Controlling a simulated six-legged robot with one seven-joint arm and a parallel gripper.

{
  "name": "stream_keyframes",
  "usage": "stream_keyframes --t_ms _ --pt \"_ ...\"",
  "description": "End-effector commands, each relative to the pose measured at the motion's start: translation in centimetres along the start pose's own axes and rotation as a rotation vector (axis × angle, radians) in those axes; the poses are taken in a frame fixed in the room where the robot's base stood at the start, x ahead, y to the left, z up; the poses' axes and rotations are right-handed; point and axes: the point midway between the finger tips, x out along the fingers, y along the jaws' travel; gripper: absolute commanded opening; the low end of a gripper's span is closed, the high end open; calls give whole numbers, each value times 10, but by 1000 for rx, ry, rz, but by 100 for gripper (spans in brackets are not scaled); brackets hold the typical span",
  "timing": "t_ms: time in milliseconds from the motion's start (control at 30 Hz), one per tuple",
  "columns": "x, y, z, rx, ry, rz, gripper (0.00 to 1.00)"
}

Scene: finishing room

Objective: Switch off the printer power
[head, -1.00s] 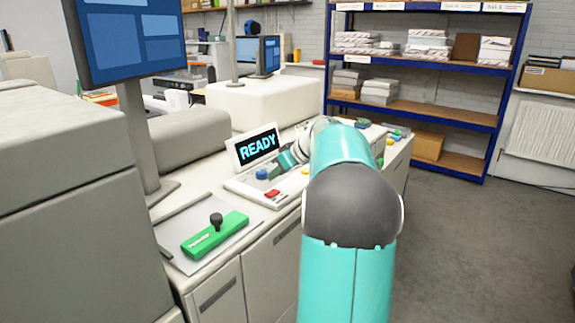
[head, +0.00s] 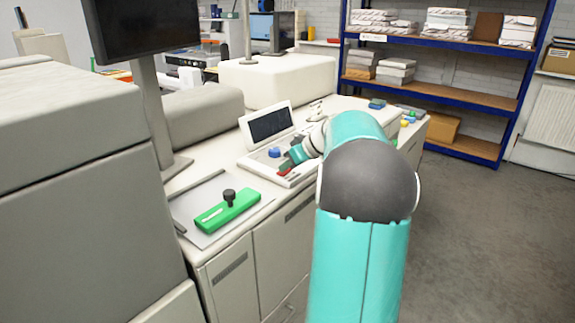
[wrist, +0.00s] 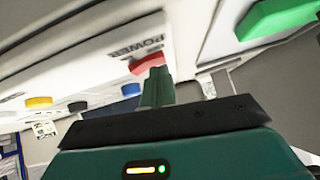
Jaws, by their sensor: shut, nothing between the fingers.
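The printer's control panel (head: 252,164) lies on the white counter, with a tilted display (head: 270,124) whose screen is dark. A red button (head: 284,171) sits at the panel's front edge. In the wrist view the red button (wrist: 147,63) is beside printed "POWER" lettering (wrist: 138,47). My gripper (head: 291,162) is shut and empty, its fingertips at the red button. In the wrist view the closed fingers (wrist: 155,78) overlap the button's lower edge and seem to touch it; exact contact is hard to tell.
A blue button (head: 275,152) sits just behind my fingers; yellow (wrist: 38,101) and black (wrist: 77,106) buttons show in the wrist view. A green tool with a black knob (head: 228,209) lies on a grey plate. A large dark monitor (head: 145,25) stands left. Open floor lies right.

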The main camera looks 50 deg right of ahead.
Motion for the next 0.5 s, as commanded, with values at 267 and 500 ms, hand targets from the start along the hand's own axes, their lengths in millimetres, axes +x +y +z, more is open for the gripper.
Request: stream_keyframes --t_ms 267,500 --pt "0 10 1 4 -5 -1 0" --pt "-2 16 0 3 -4 -1 0"
